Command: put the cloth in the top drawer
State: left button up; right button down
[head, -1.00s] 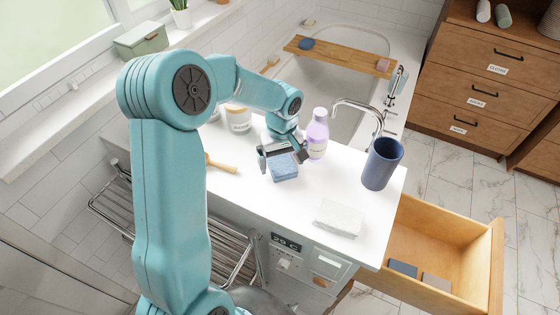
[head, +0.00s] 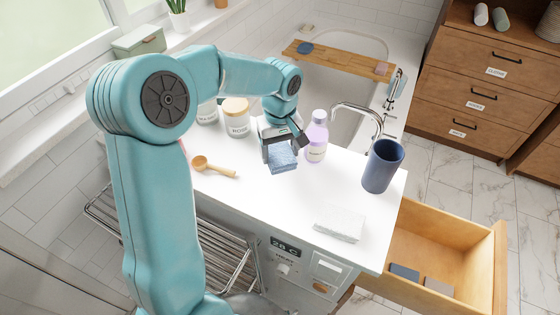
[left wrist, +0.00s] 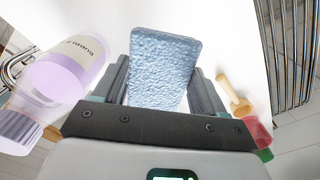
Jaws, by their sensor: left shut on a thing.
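The cloth looks slightly above the counter, though the gap is hard to judge. An open wooden drawer (head: 493,270) juts out below the counter's right end, away from the gripper. A dark blue-grey piece (head: 404,272) and a brown piece (head: 439,287) lie in it. My right gripper is out of view.
A lilac bottle (head: 317,138) stands close to the right of my left gripper. A blue cup (head: 382,166) and folded white cloth (head: 340,223) are on the counter's right part. A wooden scoop (head: 214,168) and jars (head: 236,115) are to the left.

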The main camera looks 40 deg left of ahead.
pick_arm(q)
jog(key=shift+r, duration=0.85)
jog(key=s+d+b, duration=0.2)
jog(key=s+d, duration=0.1)
jog(key=s, duration=0.6)
jog(key=s+d+b, duration=0.2)
jog(key=s+d, duration=0.1)
jog(key=s, duration=0.6)
jog(key=shift+s+f+b, duration=0.15)
jog(key=shift+s+b, duration=0.15)
